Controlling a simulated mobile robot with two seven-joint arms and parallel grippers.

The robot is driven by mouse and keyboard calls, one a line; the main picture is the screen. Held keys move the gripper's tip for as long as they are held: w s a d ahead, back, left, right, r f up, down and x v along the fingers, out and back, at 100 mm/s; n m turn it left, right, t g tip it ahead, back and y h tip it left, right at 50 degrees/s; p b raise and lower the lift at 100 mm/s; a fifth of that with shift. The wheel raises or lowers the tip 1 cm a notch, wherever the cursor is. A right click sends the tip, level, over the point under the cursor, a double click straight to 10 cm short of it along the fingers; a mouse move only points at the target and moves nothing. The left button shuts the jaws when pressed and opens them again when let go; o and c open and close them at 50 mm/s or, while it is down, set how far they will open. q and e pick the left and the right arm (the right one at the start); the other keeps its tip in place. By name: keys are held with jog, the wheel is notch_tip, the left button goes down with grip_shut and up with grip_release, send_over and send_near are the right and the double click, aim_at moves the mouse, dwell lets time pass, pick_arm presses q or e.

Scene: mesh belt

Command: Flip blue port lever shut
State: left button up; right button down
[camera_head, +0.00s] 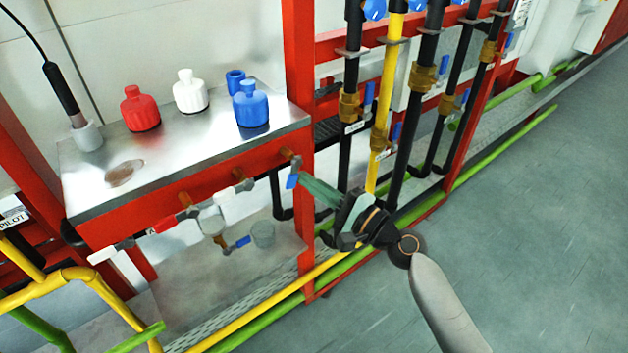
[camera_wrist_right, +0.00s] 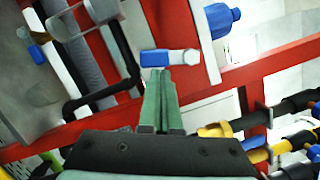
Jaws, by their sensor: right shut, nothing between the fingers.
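The blue port lever (camera_head: 292,181) is at the right end of the red bench front, below a brass port fitting (camera_head: 287,154). In the head view it points downward. In the right wrist view the lever (camera_wrist_right: 170,58) is a blue and white handle lying across the picture, just beyond the fingertips. My right gripper (camera_head: 303,182) has its green-grey fingers shut together with nothing between them. The fingertips (camera_wrist_right: 161,74) are right at the lever; I cannot tell whether they touch it. My left gripper is not in view.
Red (camera_head: 140,108), white (camera_head: 190,91) and blue (camera_head: 250,104) bottles stand on the metal bench top (camera_head: 215,135). Black and yellow vertical pipes (camera_head: 382,120) and a red post (camera_head: 298,60) stand close by. The floor (camera_head: 540,220) at right is clear.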

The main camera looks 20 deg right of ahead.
aim_at(289, 189)
jog(key=m, duration=0.2)
jog(key=a+m+t, duration=0.1)
jog(key=m, duration=0.1)
jog(key=a+m, duration=0.1)
jog(key=m, duration=0.1)
jog(key=shift+s+a+h, duration=0.1)
jog(key=shift+s+h, duration=0.2)
jog(key=shift+s, duration=0.1)
jog(key=m, duration=0.1)
jog(key=a+m+t, duration=0.1)
jog(key=m, duration=0.1)
jog(key=shift+s+r+h, duration=0.15)
jog(key=shift+r+h, duration=0.05)
jog(key=shift+h, duration=0.2)
jog(key=m, duration=0.2)
jog(key=m+t, duration=0.1)
jog(key=shift+s+a+r+m+h+p, duration=0.2)
jog(key=shift+a+r+m+h+p, duration=0.15)
jog(key=shift+a+m+h+p, duration=0.05)
jog(key=shift+a+r, duration=0.15)
jog(key=shift+a, duration=0.1)
jog(key=shift+s+a+r, duration=0.1)
jog(key=shift+a+r, duration=0.05)
